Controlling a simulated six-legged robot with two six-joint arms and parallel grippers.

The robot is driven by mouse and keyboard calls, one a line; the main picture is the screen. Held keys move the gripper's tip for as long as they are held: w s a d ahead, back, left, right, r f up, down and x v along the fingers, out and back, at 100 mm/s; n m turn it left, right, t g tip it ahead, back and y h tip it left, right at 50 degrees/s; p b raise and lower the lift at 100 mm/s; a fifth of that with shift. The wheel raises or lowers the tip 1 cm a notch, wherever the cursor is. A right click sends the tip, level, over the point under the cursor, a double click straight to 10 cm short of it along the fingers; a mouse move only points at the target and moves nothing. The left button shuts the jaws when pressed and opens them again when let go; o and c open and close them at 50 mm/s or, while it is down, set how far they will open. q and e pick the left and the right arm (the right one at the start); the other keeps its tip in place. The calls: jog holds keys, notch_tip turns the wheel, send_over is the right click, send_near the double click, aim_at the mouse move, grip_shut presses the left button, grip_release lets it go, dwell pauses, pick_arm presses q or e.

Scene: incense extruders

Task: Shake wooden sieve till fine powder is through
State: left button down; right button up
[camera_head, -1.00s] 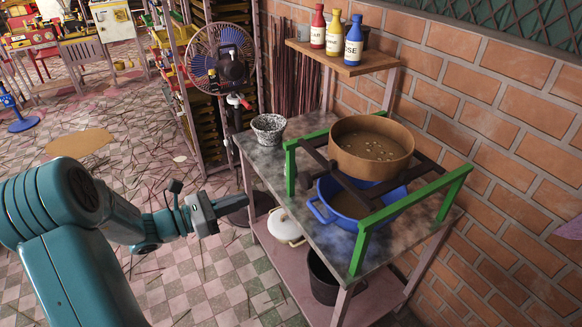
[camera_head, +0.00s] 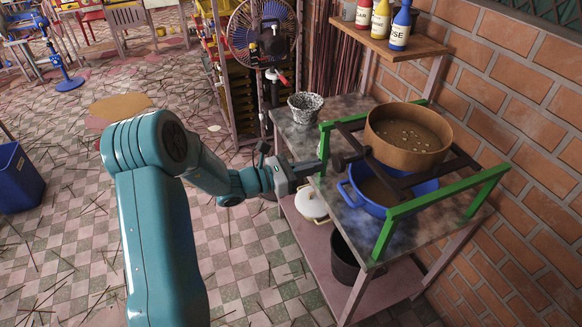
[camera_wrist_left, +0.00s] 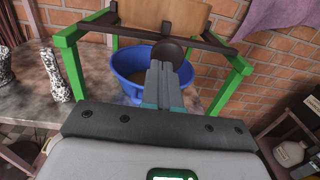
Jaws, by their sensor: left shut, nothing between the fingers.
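The round wooden sieve (camera_head: 408,150) sits on dark wooden bars across a green stand (camera_head: 440,208). Several pale bits lie on the brown material in it. In the left wrist view, the sieve's wall (camera_wrist_left: 182,20) shows at the top. A blue basin (camera_head: 362,204) with brown contents stands below; it also shows in the left wrist view (camera_wrist_left: 124,62). My left gripper (camera_head: 314,168) is shut and empty, beside the stand's left end. In the left wrist view, its fingers (camera_wrist_left: 161,68) point at a dark round knob (camera_wrist_left: 178,48) under the bars; contact cannot be told. My right gripper is out of view.
A speckled pot (camera_head: 305,107) stands at the table's far left corner. A shelf (camera_head: 398,50) with several bottles is above the back. A white lidded pot (camera_head: 312,207) and a dark pot (camera_head: 344,262) are on the lower shelf. A brick wall bounds the right side.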

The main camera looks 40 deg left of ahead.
aim_at(334, 160)
pick_arm(q)
jog(key=shift+p+x, duration=0.3)
jog(key=shift+x, duration=1.15)
jog(key=b+x, duration=0.2)
jog(key=x, duration=0.2)
jog(key=shift+w+f+b, duration=0.1)
jog(key=shift+f+b, duration=0.05)
jog(key=shift+b, duration=0.2)
jog(key=shift+w+d, duration=0.2)
jog(key=shift+w, duration=0.15)
jog(key=shift+s+r, duration=0.1)
jog(key=shift+r, duration=0.2)
jog(key=shift+a, duration=0.1)
